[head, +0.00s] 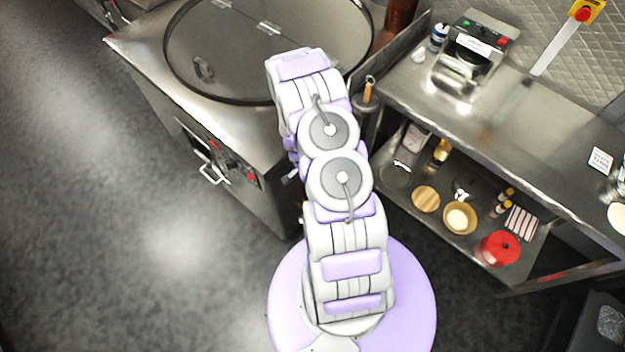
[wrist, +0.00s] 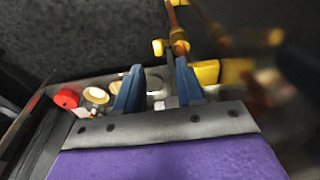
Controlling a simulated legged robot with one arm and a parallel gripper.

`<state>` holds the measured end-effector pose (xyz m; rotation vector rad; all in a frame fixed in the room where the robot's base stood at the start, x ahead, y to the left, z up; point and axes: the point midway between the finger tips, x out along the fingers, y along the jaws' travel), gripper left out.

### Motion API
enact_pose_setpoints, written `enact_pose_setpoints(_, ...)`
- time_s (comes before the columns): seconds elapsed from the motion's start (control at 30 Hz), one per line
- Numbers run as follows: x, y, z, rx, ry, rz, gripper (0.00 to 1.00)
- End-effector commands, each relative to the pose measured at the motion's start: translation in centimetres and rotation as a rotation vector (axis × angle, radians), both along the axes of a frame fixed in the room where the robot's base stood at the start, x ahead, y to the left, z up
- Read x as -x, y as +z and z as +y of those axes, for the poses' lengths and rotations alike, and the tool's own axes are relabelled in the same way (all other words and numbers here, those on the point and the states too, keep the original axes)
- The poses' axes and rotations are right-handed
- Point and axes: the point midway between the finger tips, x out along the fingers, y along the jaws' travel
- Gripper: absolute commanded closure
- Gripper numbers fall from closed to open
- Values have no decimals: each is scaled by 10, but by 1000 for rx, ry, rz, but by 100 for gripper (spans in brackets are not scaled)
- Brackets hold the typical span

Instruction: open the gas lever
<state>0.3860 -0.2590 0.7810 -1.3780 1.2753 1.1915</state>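In the wrist view a copper-coloured pipe (wrist: 177,30) carries yellow fittings (wrist: 180,47). A yellow bar (wrist: 207,72), which looks like the gas lever, lies just beyond and to the right of my right-hand finger. Part of it is hidden by that finger, and I cannot tell whether they touch. My gripper (wrist: 160,65) has its two blue fingers apart, with nothing clearly held between them. In the head view my arm hides the gripper, and neither the pipe nor the lever can be made out.
A steel tandoor counter (head: 142,60) with a round lid (head: 225,45) stands left of my arm. A steel table (head: 540,115) is on the right; its lower shelf holds a red pot (head: 500,247) and bowls. The floor (head: 100,220) at left is clear.

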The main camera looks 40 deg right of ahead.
Motion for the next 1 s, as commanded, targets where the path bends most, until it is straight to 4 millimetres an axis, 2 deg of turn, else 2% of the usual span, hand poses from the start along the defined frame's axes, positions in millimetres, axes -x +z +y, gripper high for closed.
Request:
enact_pose_setpoints(0.1,-2,21,1,4,1,-4,62)
enact_pose_setpoints(0.33,-2,46,5,2,0,-3,62)
enact_pose_setpoints(0.5,0,53,7,-1,0,0,62)
enact_pose_setpoints(0.8,0,54,7,-1,-1,0,62)
enact_pose_setpoints(0.93,-4,57,9,0,11,-4,73)
enact_pose_setpoints(1.0,-13,64,14,-1,39,-13,77)
